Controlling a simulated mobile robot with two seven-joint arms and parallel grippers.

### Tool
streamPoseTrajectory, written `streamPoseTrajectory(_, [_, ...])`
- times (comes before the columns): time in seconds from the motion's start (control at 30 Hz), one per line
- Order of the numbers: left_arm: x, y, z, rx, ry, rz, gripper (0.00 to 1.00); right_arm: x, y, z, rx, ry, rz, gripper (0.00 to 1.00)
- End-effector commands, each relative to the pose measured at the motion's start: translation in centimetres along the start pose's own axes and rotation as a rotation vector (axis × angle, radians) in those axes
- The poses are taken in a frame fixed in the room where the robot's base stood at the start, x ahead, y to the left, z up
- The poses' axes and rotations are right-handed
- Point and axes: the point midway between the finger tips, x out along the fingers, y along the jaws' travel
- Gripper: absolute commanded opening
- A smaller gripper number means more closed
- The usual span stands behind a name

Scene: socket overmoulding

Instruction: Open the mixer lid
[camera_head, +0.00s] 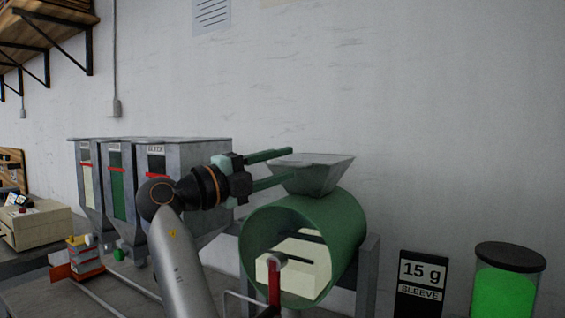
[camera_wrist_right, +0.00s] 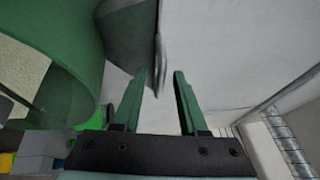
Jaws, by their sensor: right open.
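The mixer is a green drum (camera_head: 345,222) with a grey hopper (camera_head: 315,178) on top. A thin flat lid (camera_head: 325,158) lies across the hopper's top and looks closed. My right gripper (camera_head: 288,163) is open, its two green fingers pointing right at the hopper's upper left side. In the right wrist view the lid's thin edge (camera_wrist_right: 162,60) reaches down between the open fingertips (camera_wrist_right: 160,84), beside the grey hopper (camera_wrist_right: 130,40). I cannot tell whether either finger touches it. My left gripper is not in view.
Grey bins (camera_head: 185,150) with coloured level windows stand left of the mixer, behind my right arm. A black sign reading 15 g sleeve (camera_head: 421,284) and a jar of green material (camera_head: 505,292) stand at the right. The wall above the hopper is clear.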

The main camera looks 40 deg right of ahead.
Motion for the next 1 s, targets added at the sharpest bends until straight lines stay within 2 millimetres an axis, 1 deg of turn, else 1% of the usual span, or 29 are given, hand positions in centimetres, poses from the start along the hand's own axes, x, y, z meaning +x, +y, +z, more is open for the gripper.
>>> streamPoseTrajectory(0.1, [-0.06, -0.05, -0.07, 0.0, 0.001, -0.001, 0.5, 0.59, 0.01, -0.01, 0.0, 0.0, 0.0, 0.42])
streamPoseTrajectory(0.37, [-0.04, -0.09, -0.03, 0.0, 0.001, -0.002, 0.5, 0.68, 0.03, 0.0, 0.0, -0.001, 0.0, 0.42])
streamPoseTrajectory(0.73, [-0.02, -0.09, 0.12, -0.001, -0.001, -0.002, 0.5, 0.65, 0.03, 0.0, 0.0, -0.001, 0.001, 0.02])
streamPoseTrajectory(0.77, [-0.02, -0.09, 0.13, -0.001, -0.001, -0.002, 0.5, 0.65, 0.03, 0.0, 0.0, -0.001, 0.001, 0.0])
streamPoseTrajectory(1.0, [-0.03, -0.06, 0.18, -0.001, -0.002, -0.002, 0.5, 0.64, 0.06, 0.0, 0.0, 0.0, 0.001, 0.0])
